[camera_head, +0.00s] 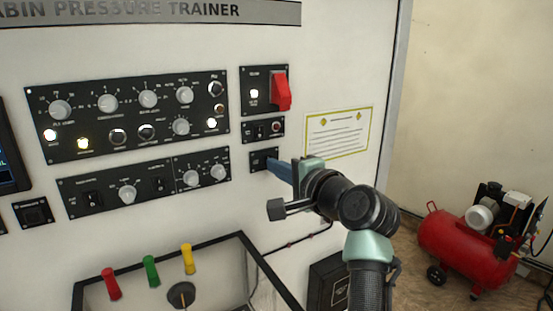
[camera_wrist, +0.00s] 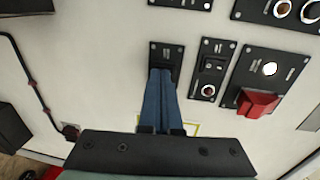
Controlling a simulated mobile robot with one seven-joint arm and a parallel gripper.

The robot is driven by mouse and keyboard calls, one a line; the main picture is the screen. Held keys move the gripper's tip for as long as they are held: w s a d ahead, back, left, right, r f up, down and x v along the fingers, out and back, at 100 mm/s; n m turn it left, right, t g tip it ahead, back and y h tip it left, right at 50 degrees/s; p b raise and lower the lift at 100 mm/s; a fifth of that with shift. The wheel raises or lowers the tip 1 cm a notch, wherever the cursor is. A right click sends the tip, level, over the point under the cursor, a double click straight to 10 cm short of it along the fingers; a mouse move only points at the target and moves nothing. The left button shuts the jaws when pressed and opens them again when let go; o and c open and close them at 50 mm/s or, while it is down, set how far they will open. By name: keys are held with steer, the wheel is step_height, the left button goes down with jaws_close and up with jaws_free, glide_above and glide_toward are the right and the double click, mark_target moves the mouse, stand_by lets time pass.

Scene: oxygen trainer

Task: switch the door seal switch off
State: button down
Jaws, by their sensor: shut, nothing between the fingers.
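My gripper (camera_head: 272,165) is shut and empty. Its blue fingers reach to a small black switch panel (camera_head: 257,158) below the red-covered switch, at or very near its face. In the wrist view the closed fingertips (camera_wrist: 161,72) overlap the lower part of this panel (camera_wrist: 165,49) and hide most of its switch. I cannot tell whether they touch it. The labels are too small to read, so I cannot confirm which one is the door seal switch. The switch's position is hidden.
Close by are a panel with a small switch and a red-ringed button (camera_head: 264,130), and a raised red switch cover (camera_head: 282,95). Large knob panels (camera_head: 130,113) lie to the left. An open-topped box with coloured handles (camera_head: 150,270) stands below. A red compressor (camera_head: 460,247) is at right.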

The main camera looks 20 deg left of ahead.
steer(key=shift+a+f, duration=0.1)
stand_by(0.3)
steer(key=b, duration=0.3)
steer(key=t+y+b, duration=0.1)
steer(key=b, duration=0.2)
steer(key=shift+w+a+t+y, duration=0.1)
steer(key=shift+a+t+y, duration=0.15)
steer(key=shift+t+y, duration=0.05)
steer(key=shift+f, duration=0.1)
